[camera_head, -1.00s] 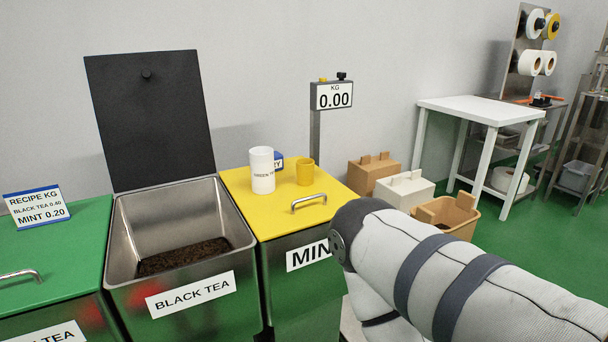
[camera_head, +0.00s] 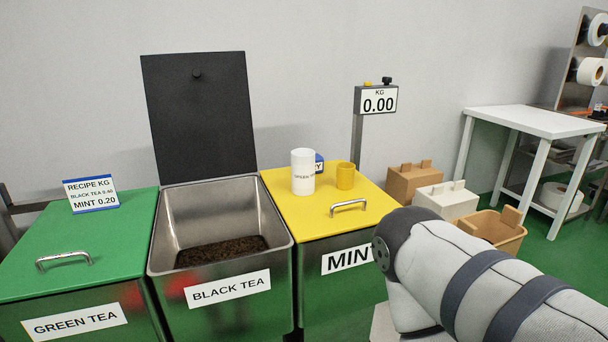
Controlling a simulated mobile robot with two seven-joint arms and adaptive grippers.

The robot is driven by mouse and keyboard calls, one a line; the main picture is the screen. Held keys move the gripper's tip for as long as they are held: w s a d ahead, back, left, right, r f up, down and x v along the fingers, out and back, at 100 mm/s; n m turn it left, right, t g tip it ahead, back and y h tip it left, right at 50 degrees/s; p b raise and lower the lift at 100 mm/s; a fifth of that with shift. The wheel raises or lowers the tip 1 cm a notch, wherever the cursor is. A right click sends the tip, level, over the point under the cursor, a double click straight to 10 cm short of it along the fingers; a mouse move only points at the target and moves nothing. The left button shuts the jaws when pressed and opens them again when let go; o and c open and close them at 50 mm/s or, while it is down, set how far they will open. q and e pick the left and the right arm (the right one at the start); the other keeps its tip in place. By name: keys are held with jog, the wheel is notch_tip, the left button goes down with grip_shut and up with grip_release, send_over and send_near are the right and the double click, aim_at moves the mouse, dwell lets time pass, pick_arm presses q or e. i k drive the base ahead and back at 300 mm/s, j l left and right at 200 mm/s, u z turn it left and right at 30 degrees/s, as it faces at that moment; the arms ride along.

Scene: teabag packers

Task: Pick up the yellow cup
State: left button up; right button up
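The yellow cup (camera_head: 345,176) stands upright on the yellow lid (camera_head: 284,223) of the mint bin. My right arm comes in from the lower right, in front of the mint bin, and is apart from the cup. Neither of my grippers shows in the head view.
The black tea bin (camera_head: 222,228) is open, its black lid (camera_head: 200,115) raised, with dark tea (camera_head: 222,251) inside. The closed green tea bin (camera_head: 80,245) carries a recipe sign (camera_head: 91,194). A scale display (camera_head: 377,101) stands behind; boxes (camera_head: 414,181) and a white table (camera_head: 535,121) are right.

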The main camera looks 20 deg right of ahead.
aim_at(345, 171)
jog(key=l+u, duration=0.2)
jog(key=l, duration=0.45)
jog(key=l+u, duration=0.25)
jog(key=l, duration=0.4)
jog(key=l+u, duration=0.2)
jog(key=l, duration=0.45)
jog(key=k+l+u, duration=0.25)
jog(key=l, duration=0.4)
jog(key=i, duration=0.1)
